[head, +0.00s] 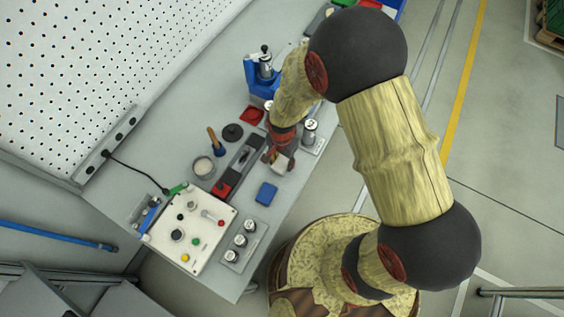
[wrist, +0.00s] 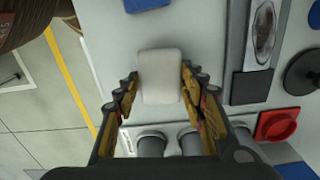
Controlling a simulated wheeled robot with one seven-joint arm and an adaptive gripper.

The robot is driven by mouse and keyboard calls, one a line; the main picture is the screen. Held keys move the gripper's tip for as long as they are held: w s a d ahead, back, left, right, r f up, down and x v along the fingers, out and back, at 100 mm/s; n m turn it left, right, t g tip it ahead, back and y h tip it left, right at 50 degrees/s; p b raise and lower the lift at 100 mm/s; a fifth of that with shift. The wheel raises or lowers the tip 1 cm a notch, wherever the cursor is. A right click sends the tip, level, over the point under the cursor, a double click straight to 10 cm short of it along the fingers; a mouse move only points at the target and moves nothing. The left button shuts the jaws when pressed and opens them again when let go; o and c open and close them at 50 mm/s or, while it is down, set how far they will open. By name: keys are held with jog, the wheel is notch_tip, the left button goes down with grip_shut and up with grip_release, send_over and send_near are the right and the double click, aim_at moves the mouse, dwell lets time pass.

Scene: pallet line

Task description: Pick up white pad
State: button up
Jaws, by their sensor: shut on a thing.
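The white pad (wrist: 160,76) is a small pale block with rounded corners, between the two fingers in the wrist view. My gripper (wrist: 159,92) is shut on it, one finger along each long side. In the head view the pad (head: 281,163) shows at the end of my gripper (head: 277,157), over the grey bench. I cannot tell whether the pad touches the bench top.
A blue block (head: 266,193) lies near the bench's front edge. A dark fixture with a metal part (wrist: 262,35) and a red square tray (wrist: 277,125) are to the right in the wrist view. A holder with cylinders (head: 311,132) stands close by. A control box (head: 192,232) is at the left.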

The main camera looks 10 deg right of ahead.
jog(key=s+a+r+p, duration=0.1)
jog(key=s+a+r, duration=0.1)
jog(key=s+r, duration=0.9)
jog(key=s, duration=0.3)
jog(key=shift+r, duration=0.2)
jog(key=o, duration=0.3)
jog(key=shift+w, duration=0.1)
jog(key=c, duration=0.4)
jog(key=shift+d, duration=0.1)
